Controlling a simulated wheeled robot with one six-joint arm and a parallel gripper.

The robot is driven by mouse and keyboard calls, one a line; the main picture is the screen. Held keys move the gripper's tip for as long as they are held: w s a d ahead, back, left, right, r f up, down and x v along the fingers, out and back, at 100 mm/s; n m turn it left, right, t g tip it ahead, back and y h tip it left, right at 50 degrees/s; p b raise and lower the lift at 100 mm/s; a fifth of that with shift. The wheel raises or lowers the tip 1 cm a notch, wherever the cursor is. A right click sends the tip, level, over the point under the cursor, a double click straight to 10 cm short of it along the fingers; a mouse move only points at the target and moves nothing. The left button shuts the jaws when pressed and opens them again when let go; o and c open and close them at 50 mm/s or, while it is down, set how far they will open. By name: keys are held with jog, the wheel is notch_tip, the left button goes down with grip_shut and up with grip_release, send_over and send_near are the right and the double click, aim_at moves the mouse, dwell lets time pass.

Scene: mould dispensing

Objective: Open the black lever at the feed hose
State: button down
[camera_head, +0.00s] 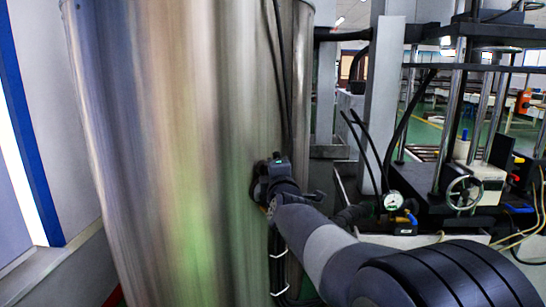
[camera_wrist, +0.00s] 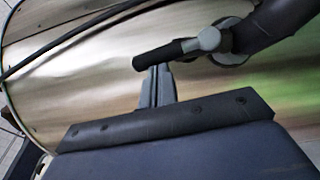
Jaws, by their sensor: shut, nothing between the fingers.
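The black lever (camera_wrist: 165,54) shows in the wrist view as a short dark grip. It runs out to the left from a light grey hub (camera_wrist: 209,39). The thick dark feed hose (camera_wrist: 272,22) lies to the right of the hub. My gripper (camera_wrist: 156,69) is shut and empty, its fingertips right at the lower edge of the lever in the picture. I cannot tell whether they touch it. In the head view my gripper (camera_head: 262,182) is small and dark against the tank, and I cannot make out the lever there.
A large shiny metal tank (camera_head: 170,150) fills the left half of the head view. Thin dark cables run down its right side. To the right stands a machine with a handwheel (camera_head: 464,193) and a pressure gauge (camera_head: 392,201).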

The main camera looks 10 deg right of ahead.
jog(key=shift+w+d+r+m+p, duration=0.1)
jog(key=shift+d+r+m+p, duration=0.25)
jog(key=shift+p, duration=0.5)
jog(key=shift+f+m+g, duration=0.2)
jog(key=shift+m+g, duration=0.05)
jog(key=shift+g, duration=0.05)
